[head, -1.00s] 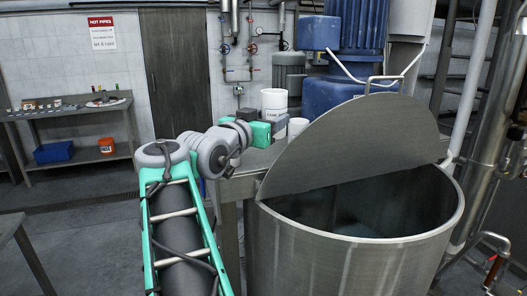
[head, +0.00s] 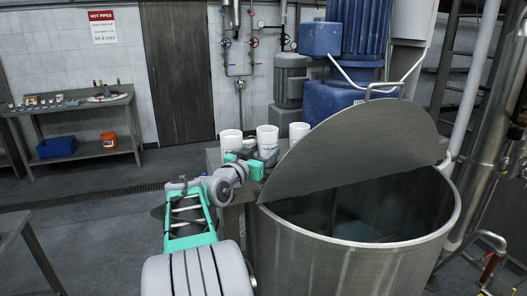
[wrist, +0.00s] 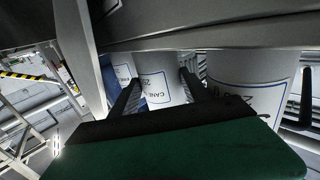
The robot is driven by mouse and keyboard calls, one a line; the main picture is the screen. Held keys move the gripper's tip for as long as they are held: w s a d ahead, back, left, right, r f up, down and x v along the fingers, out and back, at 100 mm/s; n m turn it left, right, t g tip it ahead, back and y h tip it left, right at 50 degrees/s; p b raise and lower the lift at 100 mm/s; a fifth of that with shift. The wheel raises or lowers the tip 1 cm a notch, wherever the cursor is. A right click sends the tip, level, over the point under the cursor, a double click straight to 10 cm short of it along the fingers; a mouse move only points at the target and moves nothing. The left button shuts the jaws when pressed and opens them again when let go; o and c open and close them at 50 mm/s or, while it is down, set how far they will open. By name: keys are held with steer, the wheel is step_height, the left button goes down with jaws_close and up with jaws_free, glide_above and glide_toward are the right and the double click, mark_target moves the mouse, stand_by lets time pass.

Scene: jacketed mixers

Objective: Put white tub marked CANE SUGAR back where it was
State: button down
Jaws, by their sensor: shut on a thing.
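The white tub marked CANE SUGAR (wrist: 160,86) is between my gripper's two dark fingers (wrist: 160,96) in the wrist view, its blue-framed label partly readable. In the head view this tub (head: 267,134) is the middle one of three white tubs, and my gripper (head: 265,160) is shut on it low down. It looks upright, at about the height of its neighbours; its base is hidden, so I cannot tell if it rests on the table.
One white tub (head: 230,139) stands to its left and another (head: 299,130) to its right, on a grey table (head: 212,155). The steel mixer (head: 350,262) with its half-raised lid (head: 355,145) is close on the right. Blue motor housings stand behind.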

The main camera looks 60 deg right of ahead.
steer(key=shift+f, duration=0.2)
steer(key=c, duration=1)
jaws_free()
steer(key=shift+o, duration=1)
steer(key=shift+r, duration=0.1)
steer(key=shift+r, duration=0.3)
steer(key=a+b, duration=0.4)
steer(key=a, duration=0.8)
steer(key=shift+w+f, duration=0.2)
steer(key=shift+w, duration=0.15)
